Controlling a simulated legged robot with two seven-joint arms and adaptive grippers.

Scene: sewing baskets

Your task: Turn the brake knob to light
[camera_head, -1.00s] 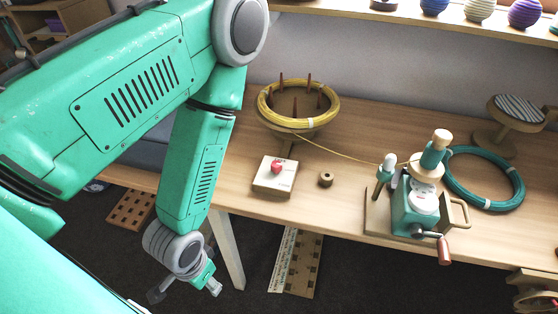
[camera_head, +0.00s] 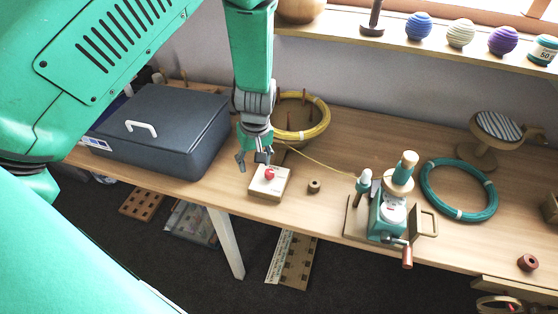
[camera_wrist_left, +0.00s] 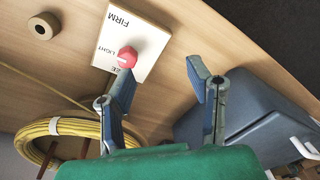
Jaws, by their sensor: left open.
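The brake block (camera_head: 262,189) is a pale square block on the table with a red knob (camera_head: 270,174) on top. In the left wrist view the red knob (camera_wrist_left: 127,57) stands on the white plate (camera_wrist_left: 145,30), which reads FIRM and LIGHT; a third word is partly hidden by a finger. A small pale mark shows on the knob's side; its exact setting is hard to tell. My left gripper (camera_head: 252,163) is open and empty, above and just left of the knob. In the wrist view one fingertip overlaps the knob's edge; I cannot tell whether they touch. My right gripper is out of view.
A grey lidded box (camera_head: 165,130) stands left of my gripper. The yellow wire coil (camera_head: 318,128) sits behind the block. A wooden ring (camera_head: 314,187) lies to its right, then the teal winder (camera_head: 385,215) and green coil (camera_head: 430,200). The table's front edge is close.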

